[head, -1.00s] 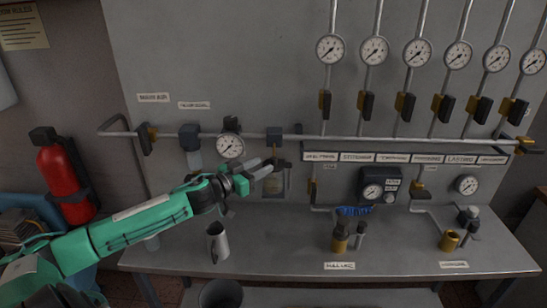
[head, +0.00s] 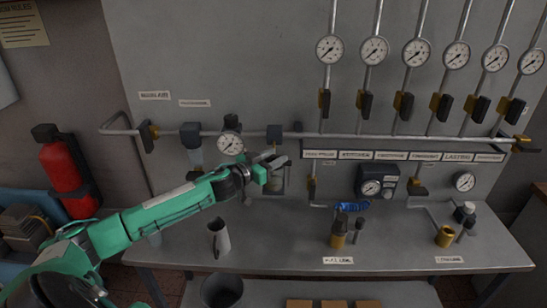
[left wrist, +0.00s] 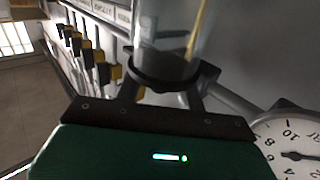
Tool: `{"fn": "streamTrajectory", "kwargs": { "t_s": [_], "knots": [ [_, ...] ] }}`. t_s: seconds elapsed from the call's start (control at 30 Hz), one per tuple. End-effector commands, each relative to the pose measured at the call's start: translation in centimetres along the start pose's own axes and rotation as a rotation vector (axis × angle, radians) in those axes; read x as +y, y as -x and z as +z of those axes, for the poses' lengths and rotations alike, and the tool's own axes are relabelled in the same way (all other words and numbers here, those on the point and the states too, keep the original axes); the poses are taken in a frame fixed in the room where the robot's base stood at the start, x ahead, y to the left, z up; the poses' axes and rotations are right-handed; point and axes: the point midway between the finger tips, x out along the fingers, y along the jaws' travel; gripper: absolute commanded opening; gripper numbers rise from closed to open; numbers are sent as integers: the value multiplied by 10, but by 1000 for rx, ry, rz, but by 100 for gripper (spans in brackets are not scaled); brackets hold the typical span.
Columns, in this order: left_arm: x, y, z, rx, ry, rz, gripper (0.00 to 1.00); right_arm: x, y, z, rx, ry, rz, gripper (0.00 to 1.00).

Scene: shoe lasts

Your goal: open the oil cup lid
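The oil cup (head: 277,180) is a clear glass cup hanging below a dark block (head: 274,133) on the horizontal pipe. My left gripper (head: 272,162) is at the cup's upper part and hides some of it. In the left wrist view the glass (left wrist: 175,35) stands in front of my left gripper (left wrist: 165,82), with a yellow rod inside it and a dark ring (left wrist: 163,70) round it. The fingers are apart, one on each side of the ring. Whether they touch it is unclear. The lid cannot be told apart clearly. My right gripper is not in view.
A pressure gauge (head: 230,143) sits on the pipe just left of my gripper, close by in the left wrist view too (left wrist: 290,150). A metal jug (head: 219,240) stands on the bench below. Valves with black handles line the wall at right.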

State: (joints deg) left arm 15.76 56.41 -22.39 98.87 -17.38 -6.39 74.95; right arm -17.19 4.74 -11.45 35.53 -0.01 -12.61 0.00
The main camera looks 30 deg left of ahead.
Motion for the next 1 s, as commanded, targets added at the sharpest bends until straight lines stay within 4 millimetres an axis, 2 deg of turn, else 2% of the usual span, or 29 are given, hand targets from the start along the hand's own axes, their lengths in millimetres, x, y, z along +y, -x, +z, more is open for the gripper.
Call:
{"fn": "streamTrajectory", "kwargs": {
  "t_s": [0.03,0.2,0.23,0.67,1.0],
  "knots": [
    [0,0,0,0,0,0,37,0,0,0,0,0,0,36],
    [0,0,0,0,0,0,4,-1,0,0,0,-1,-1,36],
    [0,0,0,0,0,0,0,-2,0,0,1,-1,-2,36],
    [3,2,0,2,4,-49,0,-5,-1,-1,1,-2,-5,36],
    [10,4,2,3,11,-266,0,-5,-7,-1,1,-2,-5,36]
  ]
}}
